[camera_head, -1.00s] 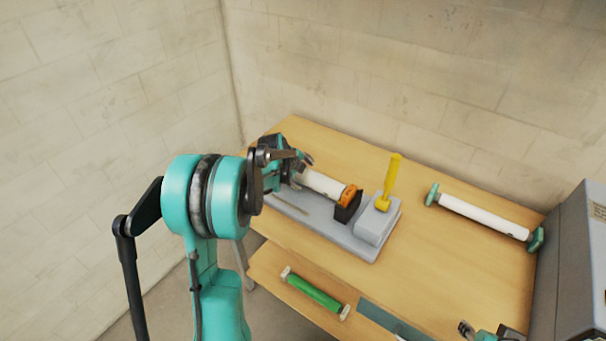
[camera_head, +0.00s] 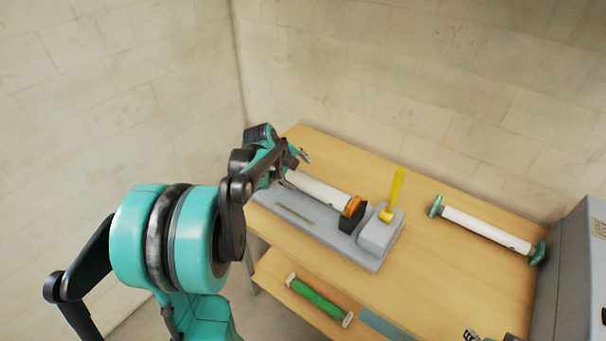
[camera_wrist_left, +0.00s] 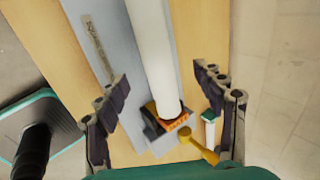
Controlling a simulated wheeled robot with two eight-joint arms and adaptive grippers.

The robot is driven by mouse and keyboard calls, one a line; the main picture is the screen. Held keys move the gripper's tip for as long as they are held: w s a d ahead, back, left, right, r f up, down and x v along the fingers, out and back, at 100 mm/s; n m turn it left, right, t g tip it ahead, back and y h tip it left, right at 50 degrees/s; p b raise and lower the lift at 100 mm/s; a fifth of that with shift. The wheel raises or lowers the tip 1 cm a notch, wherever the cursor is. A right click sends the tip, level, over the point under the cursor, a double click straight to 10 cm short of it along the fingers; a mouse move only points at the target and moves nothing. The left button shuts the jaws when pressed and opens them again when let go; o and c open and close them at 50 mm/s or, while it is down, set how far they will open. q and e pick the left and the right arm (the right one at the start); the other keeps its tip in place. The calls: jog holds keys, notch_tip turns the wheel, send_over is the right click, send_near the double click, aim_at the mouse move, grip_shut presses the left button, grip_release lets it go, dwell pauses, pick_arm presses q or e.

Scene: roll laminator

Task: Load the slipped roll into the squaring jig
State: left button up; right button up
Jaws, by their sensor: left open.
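The white roll with an orange end (camera_head: 322,190) lies along the grey squaring jig (camera_head: 300,222). Its orange end rests at the jig's black block (camera_head: 350,220), beside a grey block with a yellow lever (camera_head: 393,195). My left gripper (camera_head: 300,158) is open above the roll's far left end. In the left wrist view, the open fingers (camera_wrist_left: 165,95) stand apart on either side of the white roll (camera_wrist_left: 155,55), not touching it. The roll's far left end is hidden by my gripper. A bit of my right gripper (camera_head: 475,336) shows at the bottom edge; its jaw state is unclear.
A white roll with teal ends (camera_head: 487,229) lies at the right of the wooden table (camera_head: 450,280), next to a grey machine (camera_head: 580,270). A green roll (camera_head: 318,300) lies on the lower shelf. Walls stand behind and left.

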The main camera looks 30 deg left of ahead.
pick_arm(q)
jog(key=s+d+r+n, duration=0.4)
jog(key=s+d+n, duration=0.6)
jog(key=d, duration=0.5)
jog(key=s+d+f+n, duration=0.1)
jog(key=s+d+n, duration=0.2)
jog(key=s, duration=0.3)
jog(key=s+d+f+n, duration=0.2)
jog(key=s+d+n, duration=0.2)
jog(key=s+n, duration=0.1)
jog(key=shift+s+f+n, duration=0.15)
jog(key=shift+s+n, duration=0.25)
jog(key=shift+s, duration=0.35)
notch_tip(320, 180, down, 8)
jog(key=b, duration=0.8)
